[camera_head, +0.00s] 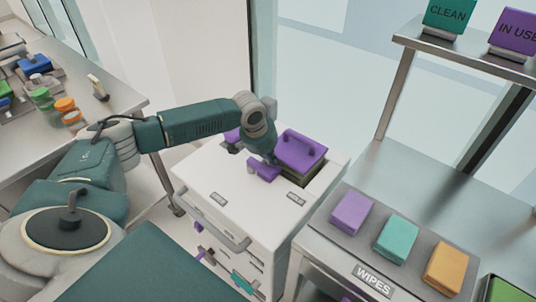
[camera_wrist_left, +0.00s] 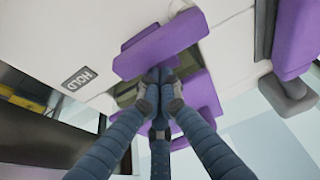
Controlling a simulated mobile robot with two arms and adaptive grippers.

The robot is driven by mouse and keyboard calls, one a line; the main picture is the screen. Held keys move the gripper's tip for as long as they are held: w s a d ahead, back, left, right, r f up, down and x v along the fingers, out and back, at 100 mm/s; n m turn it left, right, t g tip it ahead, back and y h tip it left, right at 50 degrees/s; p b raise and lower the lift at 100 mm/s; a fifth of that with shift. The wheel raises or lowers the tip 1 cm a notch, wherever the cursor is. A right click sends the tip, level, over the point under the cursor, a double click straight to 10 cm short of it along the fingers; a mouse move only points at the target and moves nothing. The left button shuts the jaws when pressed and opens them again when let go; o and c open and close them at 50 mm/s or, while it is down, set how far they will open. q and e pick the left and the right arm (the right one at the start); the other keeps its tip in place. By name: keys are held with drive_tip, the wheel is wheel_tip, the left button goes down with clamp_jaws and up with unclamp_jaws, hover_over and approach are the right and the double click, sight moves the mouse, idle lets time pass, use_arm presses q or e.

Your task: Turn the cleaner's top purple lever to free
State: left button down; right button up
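The cleaner (camera_head: 240,190) is a white cabinet with a handle bar on its front top edge. Its top purple lever (camera_head: 263,171) shows in the head view, partly hidden by my left gripper (camera_head: 270,157). In the left wrist view the lever (camera_wrist_left: 160,48) is a purple bar crossing just beyond the fingertips (camera_wrist_left: 161,92). The fingertips are drawn together at the bar; whether they pinch any part of it is hidden. A label reading HOLD (camera_wrist_left: 79,78) lies left of the lever there. My right gripper is not in view.
A purple lidded block (camera_head: 302,150) stands behind the lever on the cleaner. A table at right holds purple, teal (camera_head: 397,240) and orange wipes packs. A shelf (camera_head: 470,60) rises behind it with CLEAN and IN USE signs. A cluttered bench (camera_head: 110,95) stands at left.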

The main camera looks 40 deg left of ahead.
use_arm(q)
drive_tip(key=shift+f, duration=0.1)
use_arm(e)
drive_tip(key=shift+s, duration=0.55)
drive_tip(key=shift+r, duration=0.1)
